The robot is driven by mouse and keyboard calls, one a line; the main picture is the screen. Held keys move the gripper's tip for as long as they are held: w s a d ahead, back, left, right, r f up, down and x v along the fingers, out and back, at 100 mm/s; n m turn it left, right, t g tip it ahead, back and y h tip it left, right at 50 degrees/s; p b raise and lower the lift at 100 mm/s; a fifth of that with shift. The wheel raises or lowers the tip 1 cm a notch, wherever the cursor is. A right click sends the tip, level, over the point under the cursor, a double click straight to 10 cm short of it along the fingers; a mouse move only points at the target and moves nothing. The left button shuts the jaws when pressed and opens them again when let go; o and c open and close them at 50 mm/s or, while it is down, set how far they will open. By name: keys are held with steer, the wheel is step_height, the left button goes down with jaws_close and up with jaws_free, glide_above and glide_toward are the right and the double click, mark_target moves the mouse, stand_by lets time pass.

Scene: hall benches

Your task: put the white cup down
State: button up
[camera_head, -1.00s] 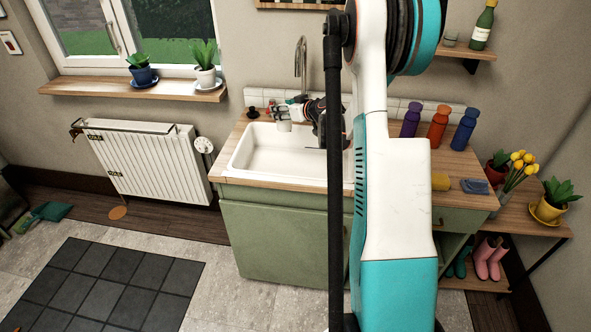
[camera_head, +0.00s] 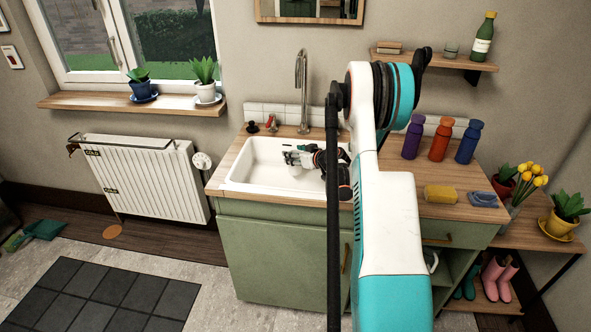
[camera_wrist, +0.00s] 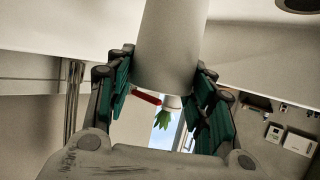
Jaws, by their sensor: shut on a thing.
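My gripper (camera_head: 290,158) is over the sink basin, in its right half. In the wrist view my gripper (camera_wrist: 162,92) has its green-padded fingers closed on both sides of the white cup (camera_wrist: 171,42). The cup (camera_head: 294,170) shows only as a small pale shape below the fingers in the head view. I cannot tell whether its base touches the basin floor. The white sink (camera_head: 268,191) is set in the wooden counter (camera_head: 222,172). My arm hides the sink's right end.
A tall tap (camera_head: 302,85) and a red-handled item (camera_head: 272,122) stand behind the basin. To the right are purple (camera_head: 412,140), orange (camera_head: 439,142) and blue (camera_head: 468,144) bottles, a yellow sponge (camera_head: 440,194) and a blue-grey item (camera_head: 482,199). The basin's left half looks clear.

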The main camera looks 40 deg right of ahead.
steer(key=shift+f+b, duration=0.8)
steer(key=shift+f, duration=1.5)
steer(key=shift+f, duration=0.15)
steer(key=o, duration=1.2)
steer(key=shift+c, duration=0.2)
steer(key=shift+r, duration=0.2)
steer(key=p+v, duration=0.2)
steer(key=v, duration=0.5)
steer(key=shift+s+p, duration=0.3)
